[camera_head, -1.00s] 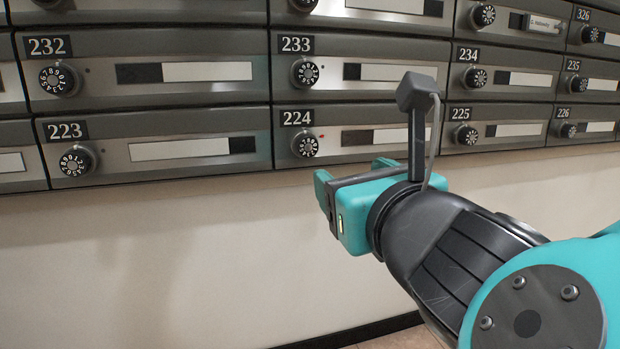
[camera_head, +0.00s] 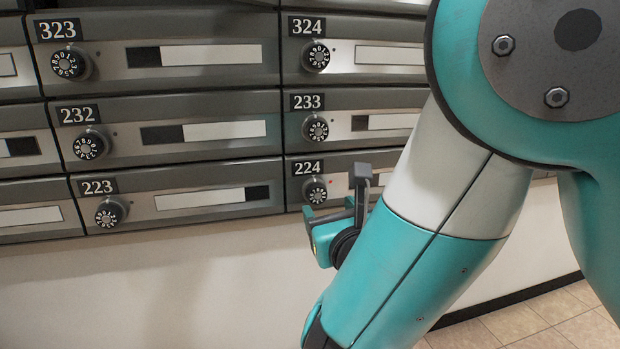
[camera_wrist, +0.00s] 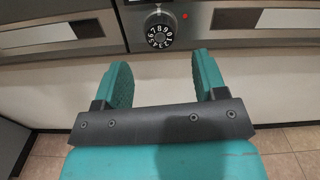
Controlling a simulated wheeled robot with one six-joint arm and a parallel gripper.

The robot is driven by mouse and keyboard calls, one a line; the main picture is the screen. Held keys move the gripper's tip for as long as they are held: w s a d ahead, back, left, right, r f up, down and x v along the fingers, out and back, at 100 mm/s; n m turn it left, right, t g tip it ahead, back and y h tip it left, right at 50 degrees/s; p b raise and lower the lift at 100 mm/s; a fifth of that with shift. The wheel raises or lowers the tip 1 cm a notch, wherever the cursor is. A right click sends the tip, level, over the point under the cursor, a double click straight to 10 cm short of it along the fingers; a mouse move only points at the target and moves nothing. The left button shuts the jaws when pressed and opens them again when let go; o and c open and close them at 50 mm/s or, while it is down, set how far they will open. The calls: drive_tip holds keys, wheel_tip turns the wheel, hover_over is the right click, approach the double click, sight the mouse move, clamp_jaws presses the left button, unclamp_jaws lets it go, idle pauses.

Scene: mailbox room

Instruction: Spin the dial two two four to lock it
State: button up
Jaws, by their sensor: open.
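The dial of mailbox 224 (camera_head: 314,190) is a round black knob with white numbers, below the 224 label (camera_head: 307,167). A small red dot (camera_head: 332,181) shows to its upper right. In the wrist view the dial (camera_wrist: 160,32) is ahead of the fingers, its numbers readable around the rim. My gripper (camera_head: 308,218) is open and empty, just below the dial in the head view. In the wrist view my gripper (camera_wrist: 162,66) has its two teal fingers spread, with the dial above the gap between them and apart from both.
Other mailboxes with similar dials surround it: the 233 dial (camera_head: 315,128) above and the 223 dial (camera_head: 110,212) to the left. Plain wall (camera_head: 180,290) lies below the mailboxes, with tiled floor (camera_head: 530,325) at lower right. My arm hides the mailboxes on the right.

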sight(318, 194)
drive_tip(key=x, duration=0.6)
drive_tip(key=shift+w+f, duration=0.1)
drive_tip(key=shift+w, duration=0.05)
drive_tip(key=shift+c, duration=0.4)
drive_tip(key=c, duration=0.8)
drive_tip(key=shift+c, duration=0.2)
drive_tip(key=shift+m, duration=0.3)
